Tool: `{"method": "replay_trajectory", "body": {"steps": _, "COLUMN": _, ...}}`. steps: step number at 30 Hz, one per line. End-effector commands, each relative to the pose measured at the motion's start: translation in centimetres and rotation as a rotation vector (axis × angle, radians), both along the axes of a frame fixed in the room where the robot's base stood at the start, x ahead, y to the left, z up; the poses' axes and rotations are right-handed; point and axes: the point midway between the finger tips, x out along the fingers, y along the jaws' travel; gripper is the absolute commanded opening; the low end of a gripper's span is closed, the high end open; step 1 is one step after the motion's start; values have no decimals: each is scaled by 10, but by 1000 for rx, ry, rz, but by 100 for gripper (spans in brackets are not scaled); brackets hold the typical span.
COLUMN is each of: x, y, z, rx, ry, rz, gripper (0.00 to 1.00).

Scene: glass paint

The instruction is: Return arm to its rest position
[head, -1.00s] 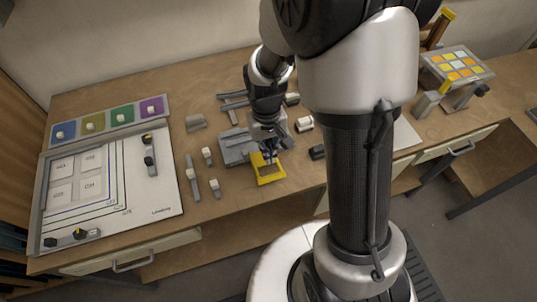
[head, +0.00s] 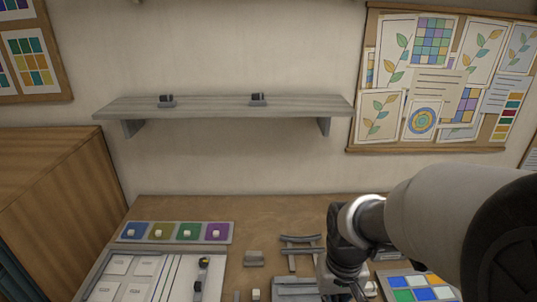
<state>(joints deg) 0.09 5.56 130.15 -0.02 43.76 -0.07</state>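My arm comes in from the right edge of the head view and bends down over the workbench (head: 275,215). My gripper (head: 352,292) is at the bottom edge, over the bench beside a grey fixture (head: 294,284). Its fingertips are cut off or too small to read, so I cannot tell whether it is open or shut, or whether it holds anything.
A grey wall shelf (head: 220,106) carries two small dark items. Left on the bench are a colour strip (head: 133,230) and a white layout board (head: 190,262). A panel of coloured tiles (head: 402,282) lies beside my gripper. A wooden cabinet (head: 60,200) stands left.

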Motion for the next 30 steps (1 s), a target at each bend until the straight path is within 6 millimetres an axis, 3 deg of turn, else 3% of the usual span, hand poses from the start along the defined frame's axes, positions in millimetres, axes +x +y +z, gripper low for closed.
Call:
{"method": "replay_trajectory", "body": {"steps": 7, "x": -46, "y": 0, "z": 48, "rx": -1, "ry": -185, "rz": -1, "gripper": 0}}
{"method": "replay_trajectory", "body": {"steps": 16, "x": -103, "y": 0, "z": 67, "rx": -2, "ry": -358, "rz": -2, "gripper": 0}}
{"method": "replay_trajectory", "body": {"steps": 21, "x": -117, "y": 0, "z": 68, "rx": -2, "ry": -396, "rz": -2, "gripper": 0}}
{"method": "replay_trajectory", "body": {"steps": 30, "x": -118, "y": 0, "z": 69, "rx": -2, "ry": -399, "rz": -2, "gripper": 0}}
